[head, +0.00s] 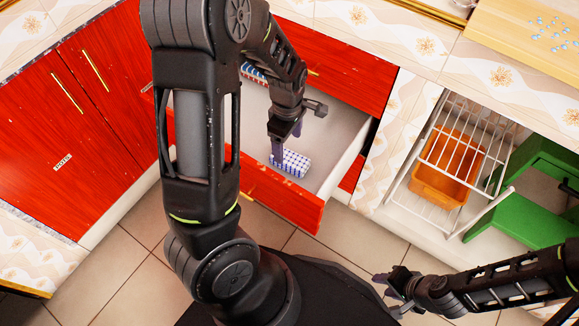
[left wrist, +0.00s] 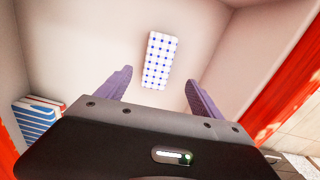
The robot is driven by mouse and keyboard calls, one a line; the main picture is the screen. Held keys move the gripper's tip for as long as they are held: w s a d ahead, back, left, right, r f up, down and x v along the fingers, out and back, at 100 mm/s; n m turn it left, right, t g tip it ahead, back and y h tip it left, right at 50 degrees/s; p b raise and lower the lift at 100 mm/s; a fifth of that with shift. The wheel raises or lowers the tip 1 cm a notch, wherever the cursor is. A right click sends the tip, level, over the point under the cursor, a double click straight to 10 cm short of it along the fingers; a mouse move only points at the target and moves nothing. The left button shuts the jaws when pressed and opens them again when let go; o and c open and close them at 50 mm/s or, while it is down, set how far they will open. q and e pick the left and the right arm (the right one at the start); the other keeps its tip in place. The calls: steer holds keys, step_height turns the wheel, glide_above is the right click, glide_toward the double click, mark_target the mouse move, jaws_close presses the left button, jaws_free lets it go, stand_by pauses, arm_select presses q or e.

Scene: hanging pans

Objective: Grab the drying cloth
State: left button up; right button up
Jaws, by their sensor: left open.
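A folded white cloth with a blue check pattern (head: 294,164) lies on the floor of an open red-fronted drawer. It also shows in the left wrist view (left wrist: 160,60), ahead of and between the two purple fingers. My left gripper (head: 285,146) is inside the drawer, open and empty, just above the cloth. In the left wrist view my left gripper (left wrist: 159,92) has its fingers spread wider than the cloth. In the head view a finger covers part of the cloth's left side. My right gripper (head: 391,290) is low at the right, away from the drawer.
The drawer front (head: 285,200) and its side walls surround the cloth. Blue-striped folded cloths (left wrist: 38,120) lie at the drawer's left side. Red cabinets (head: 60,110) stand left. A white wire rack (head: 455,150), an orange bin (head: 437,186) and a green stool (head: 530,190) are at the right.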

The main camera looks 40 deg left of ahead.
mark_target(289, 157)
arm_select(q)
steer(key=shift+f, duration=0.3)
arm_select(e)
steer(key=shift+f, duration=0.25)
arm_select(q)
steer(key=shift+f+b, duration=0.45)
steer(key=shift+f, duration=0.85)
arm_select(e)
steer(key=shift+w+d+f, duration=0.15)
steer(key=shift+f, duration=0.4)
arm_select(q)
steer(key=f+b, duration=0.2)
steer(key=f, duration=0.2)
steer(key=shift+w+f+b, duration=0.25)
steer(key=shift+f+b, duration=0.1)
steer(key=shift+b, duration=0.05)
steer(key=shift+f, duration=0.3)
arm_select(e)
steer(key=f, duration=0.2)
steer(key=shift+w+d+f, duration=0.35)
steer(key=shift+f, duration=0.05)
arm_select(q)
steer(key=shift+c, duration=0.4)
steer(key=c, duration=1.4)
